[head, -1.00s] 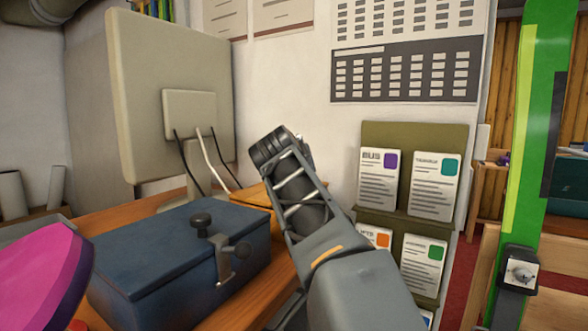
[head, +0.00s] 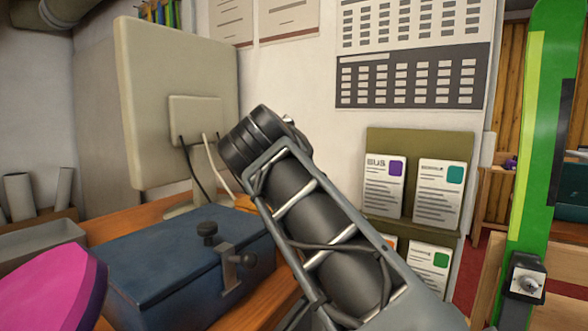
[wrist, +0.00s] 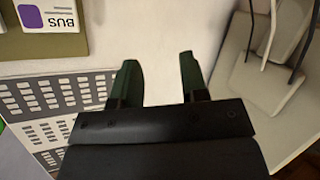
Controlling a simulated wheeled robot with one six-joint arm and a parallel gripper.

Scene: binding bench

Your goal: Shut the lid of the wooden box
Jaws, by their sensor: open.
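A blue box (head: 180,262) with a dark knob and latch stands on the wooden bench. A beige monitor (head: 175,105) is behind it. A magenta rounded object (head: 48,288) is at the lower left. A leaflet rack (head: 412,185) and a green post (head: 545,150) are at the right.

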